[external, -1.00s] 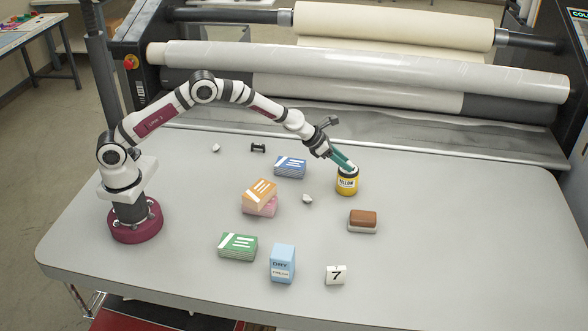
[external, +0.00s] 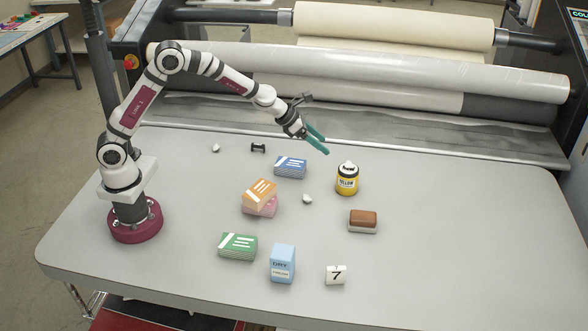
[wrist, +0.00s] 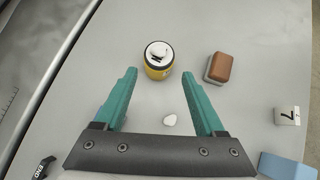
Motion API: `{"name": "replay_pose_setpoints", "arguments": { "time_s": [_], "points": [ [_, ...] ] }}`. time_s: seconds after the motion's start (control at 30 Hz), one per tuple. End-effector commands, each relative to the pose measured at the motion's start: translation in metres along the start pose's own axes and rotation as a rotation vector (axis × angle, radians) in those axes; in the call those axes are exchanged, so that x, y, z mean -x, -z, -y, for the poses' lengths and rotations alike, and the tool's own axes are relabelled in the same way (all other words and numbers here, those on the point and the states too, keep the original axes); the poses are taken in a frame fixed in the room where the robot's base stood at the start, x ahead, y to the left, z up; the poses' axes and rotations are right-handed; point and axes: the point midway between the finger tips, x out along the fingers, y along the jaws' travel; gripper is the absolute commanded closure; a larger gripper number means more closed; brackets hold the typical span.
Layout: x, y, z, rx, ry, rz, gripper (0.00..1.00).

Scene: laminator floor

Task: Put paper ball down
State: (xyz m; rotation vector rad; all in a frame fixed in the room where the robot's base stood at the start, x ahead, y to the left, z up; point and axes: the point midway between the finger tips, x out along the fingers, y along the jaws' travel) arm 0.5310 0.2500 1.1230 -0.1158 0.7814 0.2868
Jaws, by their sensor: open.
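A second white ball (external: 307,199) lies on the table, and a third (external: 216,148) lies further back left.
A brown-and-white block (external: 362,221) lies right of the jar. Blue (external: 290,167), orange (external: 260,191) and green (external: 237,246) card stacks, a light blue box (external: 282,264) and a number 7 block (external: 336,275) stand around. The laminator rollers (external: 360,70) run along the back. The right tabletop is clear.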

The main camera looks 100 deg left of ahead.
Motion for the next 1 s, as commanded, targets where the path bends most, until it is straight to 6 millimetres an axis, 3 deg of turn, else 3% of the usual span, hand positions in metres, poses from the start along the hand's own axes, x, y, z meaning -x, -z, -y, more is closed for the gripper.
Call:
{"name": "replay_pose_setpoints", "arguments": {
  "time_s": [0.17,0.27,0.37,0.4,0.43,0.5,0.6,0.63,0.7,0.8,1.0],
  "points": [
    [0.009,0.001,0.000,-0.001,0.001,-0.001,0.29],
    [0.025,0.001,0.023,-0.166,0.050,-0.012,0.29],
    [0.088,0.023,0.095,-0.799,0.234,-0.037,0.29],
    [0.125,0.047,0.125,-1.160,0.341,-0.037,0.29],
    [0.154,0.069,0.143,-1.442,0.426,-0.027,0.29],
    [0.219,0.130,0.162,-2.087,0.640,0.017,0.29],
    [0.291,0.211,0.146,-2.867,0.974,0.123,0.29],
    [0.306,0.231,0.136,2.867,-1.015,-0.149,0.29],
    [0.331,0.262,0.111,2.484,-0.967,-0.172,0.29],
    [0.347,0.282,0.090,2.202,-0.940,-0.186,0.29],
    [0.349,0.286,0.086,2.146,-0.939,-0.190,0.29]
  ]
}}
